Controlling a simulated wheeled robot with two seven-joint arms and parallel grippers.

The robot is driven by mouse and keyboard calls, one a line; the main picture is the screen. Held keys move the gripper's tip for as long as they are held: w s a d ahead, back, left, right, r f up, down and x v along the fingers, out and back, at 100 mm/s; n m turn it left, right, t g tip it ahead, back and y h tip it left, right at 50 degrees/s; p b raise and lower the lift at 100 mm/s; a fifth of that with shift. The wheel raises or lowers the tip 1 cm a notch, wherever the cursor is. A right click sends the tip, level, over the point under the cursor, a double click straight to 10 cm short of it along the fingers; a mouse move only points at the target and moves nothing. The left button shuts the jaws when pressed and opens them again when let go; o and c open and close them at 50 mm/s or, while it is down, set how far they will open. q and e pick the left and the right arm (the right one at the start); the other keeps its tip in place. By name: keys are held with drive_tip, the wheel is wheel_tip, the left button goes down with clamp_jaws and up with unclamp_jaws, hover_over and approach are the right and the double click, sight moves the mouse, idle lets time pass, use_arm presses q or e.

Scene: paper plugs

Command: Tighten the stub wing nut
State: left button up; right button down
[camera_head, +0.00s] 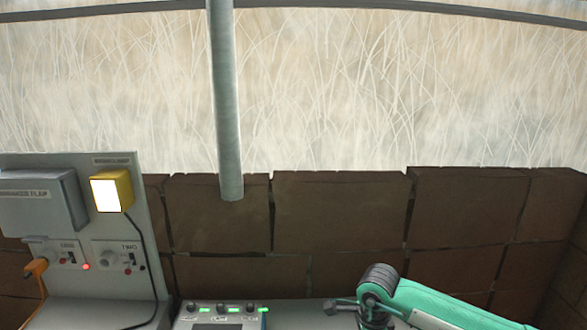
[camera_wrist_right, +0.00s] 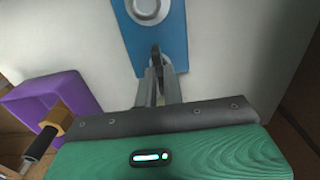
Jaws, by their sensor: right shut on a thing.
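My right gripper (camera_wrist_right: 157,80) is shut on a small dark piece (camera_wrist_right: 155,56) at the lower part of a blue plate (camera_wrist_right: 175,45). The piece looks like a wing of the stub wing nut, but the fingers hide most of it. A round grey fitting (camera_wrist_right: 146,9) sits on the blue plate just beyond the fingertips, cut by the top edge of the right wrist view. In the head view my green right arm comes in from the lower right, and its fingertips are not clear there. My left gripper is not in view.
In the head view, a grey panel (camera_head: 130,225) with a lit yellow lamp (camera_head: 111,190) stands left. A control box (camera_head: 222,323) sits front centre; a pipe (camera_head: 224,100) hangs above.

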drive_tip(key=c, duration=2.1)
unclamp_jaws()
clamp_jaws()
drive_tip(key=shift+f+m, duration=0.1)
drive_tip(key=shift+m, duration=0.4)
drive_tip(key=shift+m+b, duration=0.35)
drive_tip(key=shift+m, duration=0.85)
drive_tip(key=o, duration=0.5)
unclamp_jaws()
